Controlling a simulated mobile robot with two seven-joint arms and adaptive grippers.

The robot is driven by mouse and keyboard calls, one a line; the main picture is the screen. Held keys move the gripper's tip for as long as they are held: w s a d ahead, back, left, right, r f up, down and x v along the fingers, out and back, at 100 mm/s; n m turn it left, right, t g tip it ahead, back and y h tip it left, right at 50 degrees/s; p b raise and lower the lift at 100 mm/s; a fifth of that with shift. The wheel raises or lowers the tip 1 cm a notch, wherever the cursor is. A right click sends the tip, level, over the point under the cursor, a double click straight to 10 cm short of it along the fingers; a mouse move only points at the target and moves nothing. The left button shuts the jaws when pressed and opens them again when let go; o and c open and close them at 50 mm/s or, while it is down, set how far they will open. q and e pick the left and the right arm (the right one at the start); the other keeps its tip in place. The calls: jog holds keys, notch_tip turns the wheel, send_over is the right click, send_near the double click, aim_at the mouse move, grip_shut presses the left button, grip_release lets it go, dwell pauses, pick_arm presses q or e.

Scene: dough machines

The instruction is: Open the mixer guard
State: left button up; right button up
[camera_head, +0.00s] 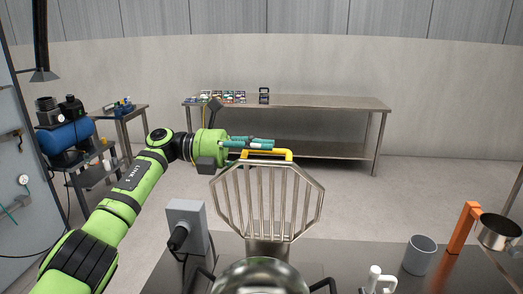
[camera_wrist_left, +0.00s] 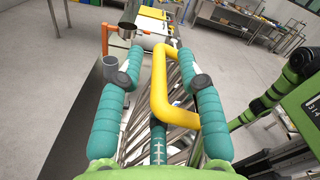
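The mixer guard (camera_head: 268,203), a fan-shaped grille of metal bars, stands raised and roughly upright in the head view. A yellow handle (camera_head: 281,152) is fixed at its upper edge. In the left wrist view the yellow handle (camera_wrist_left: 158,80) lies between the two teal fingers of my left gripper (camera_wrist_left: 161,50). The fingers are apart, with a gap at the left finger; contact at the right finger is unclear. In the head view my left gripper (camera_head: 272,143) reaches in from the left at handle height. My right gripper is not in view.
A grey control box (camera_head: 186,225) stands left of the guard.

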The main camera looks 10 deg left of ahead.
pick_arm(q)
jog(key=a, duration=0.7)
jog(key=shift+a, duration=0.15)
dwell(0.3)
